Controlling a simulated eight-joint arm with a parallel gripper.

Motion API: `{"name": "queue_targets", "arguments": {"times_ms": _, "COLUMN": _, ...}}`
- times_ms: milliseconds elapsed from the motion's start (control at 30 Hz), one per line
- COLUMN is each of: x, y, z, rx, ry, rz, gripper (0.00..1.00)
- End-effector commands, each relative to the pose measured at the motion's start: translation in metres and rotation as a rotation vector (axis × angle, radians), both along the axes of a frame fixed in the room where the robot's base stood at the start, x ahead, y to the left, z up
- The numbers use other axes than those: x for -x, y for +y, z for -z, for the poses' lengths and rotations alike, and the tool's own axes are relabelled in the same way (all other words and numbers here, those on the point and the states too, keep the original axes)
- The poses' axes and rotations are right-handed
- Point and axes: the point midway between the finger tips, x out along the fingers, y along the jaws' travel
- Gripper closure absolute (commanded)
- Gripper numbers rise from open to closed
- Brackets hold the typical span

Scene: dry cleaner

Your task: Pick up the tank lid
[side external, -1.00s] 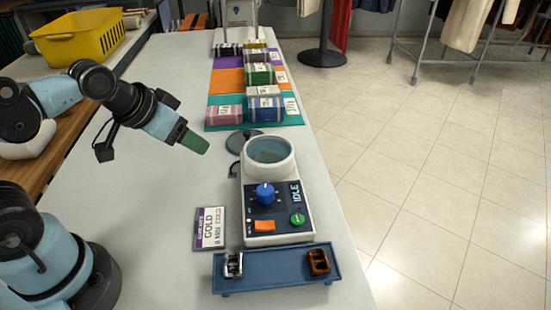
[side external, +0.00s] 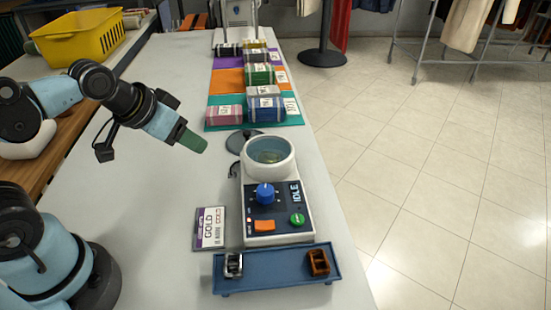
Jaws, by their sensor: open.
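The tank lid (side external: 236,144) looks to be the dark grey disc lying on the white table just behind and left of the machine. The tank (side external: 269,157), a round white-rimmed bowl on top of the machine, stands uncovered with bluish-green liquid inside and hides part of the disc. My gripper (side external: 193,142), with green fingers, is in the air to the left of the disc, tilted down toward the right. It is open and apart from the disc; the gap between the fingers is hard to see from this side.
The machine's panel (side external: 275,215) has a blue knob and buttons. A GOLD card (side external: 210,229) lies left of it. A blue tray (side external: 278,277) with two small ring-like pieces stands in front. Folded, tagged bundles (side external: 265,107) lie on coloured mats behind. The table's left-middle is clear.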

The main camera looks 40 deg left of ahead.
Motion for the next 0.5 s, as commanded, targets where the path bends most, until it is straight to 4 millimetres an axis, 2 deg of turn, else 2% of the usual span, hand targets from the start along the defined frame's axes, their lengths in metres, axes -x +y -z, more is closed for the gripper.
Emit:
{"name": "queue_targets", "arguments": {"times_ms": 133, "x": -0.006, "y": 0.001, "z": -0.005, "rx": -0.002, "ry": 0.014, "rz": -0.001, "gripper": 0.48}}
{"name": "queue_targets", "arguments": {"times_ms": 233, "x": -0.018, "y": 0.004, "z": -0.014, "rx": -0.004, "ry": 0.046, "rz": -0.003, "gripper": 0.48}}
{"name": "queue_targets", "arguments": {"times_ms": 500, "x": -0.072, "y": 0.015, "z": -0.037, "rx": -0.011, "ry": 0.18, "rz": -0.007, "gripper": 0.48}}
